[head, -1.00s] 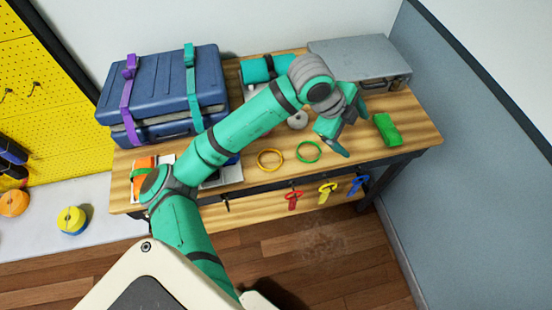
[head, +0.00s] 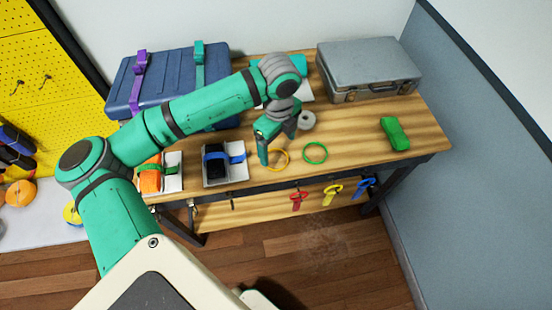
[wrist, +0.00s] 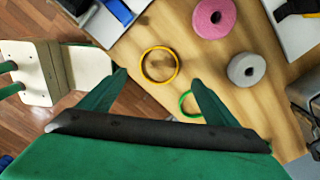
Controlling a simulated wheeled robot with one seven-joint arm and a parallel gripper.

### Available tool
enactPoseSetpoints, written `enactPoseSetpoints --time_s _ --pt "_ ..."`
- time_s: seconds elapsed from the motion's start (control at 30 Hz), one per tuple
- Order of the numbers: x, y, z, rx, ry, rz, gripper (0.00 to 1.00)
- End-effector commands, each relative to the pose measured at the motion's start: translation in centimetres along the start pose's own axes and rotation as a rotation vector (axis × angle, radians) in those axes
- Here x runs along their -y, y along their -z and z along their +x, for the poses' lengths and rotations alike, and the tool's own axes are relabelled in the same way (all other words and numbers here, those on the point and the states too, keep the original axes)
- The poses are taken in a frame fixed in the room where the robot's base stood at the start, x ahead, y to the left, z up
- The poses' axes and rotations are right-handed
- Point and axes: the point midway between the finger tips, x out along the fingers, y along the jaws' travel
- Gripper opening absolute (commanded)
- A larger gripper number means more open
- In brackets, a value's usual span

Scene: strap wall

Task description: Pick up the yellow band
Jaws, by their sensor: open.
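The yellow band (head: 287,158) is a thin ring lying flat on the wooden table near its front edge. In the head view my gripper (head: 277,150) hangs over the table just above and left of it, covering part of the ring. In the wrist view the whole yellow band (wrist: 160,65) shows ahead of and between my two fingertips (wrist: 157,77). My gripper is open and empty, apart from the band as far as I can tell.
A green band (head: 315,152) lies just right of the yellow one. A grey roll (head: 307,121) and a pink roll (wrist: 213,17) are close by. A green block (head: 395,133) and a grey case (head: 367,70) are to the right. A tray (head: 225,178) holds a dark item with a blue strap.

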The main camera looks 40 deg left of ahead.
Motion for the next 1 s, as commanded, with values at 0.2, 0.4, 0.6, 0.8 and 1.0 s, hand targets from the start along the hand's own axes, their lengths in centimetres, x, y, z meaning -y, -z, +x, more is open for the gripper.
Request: enactPoseSetpoints --time_s 0.2,0.4,0.6,0.8,1.0 --pt "-0.2 0.0 1.8 0.0 -0.001 -0.001 0.83" --pt "-0.5 0.0 4.5 -0.001 -0.001 -0.002 0.83" --pt "-0.4 0.0 5.5 -0.001 0.0 -0.001 0.83" --pt "-0.4 0.0 5.5 -0.001 0.0 -0.001 0.76" --pt "-0.4 0.0 5.5 -0.001 0.001 -0.001 0.4"
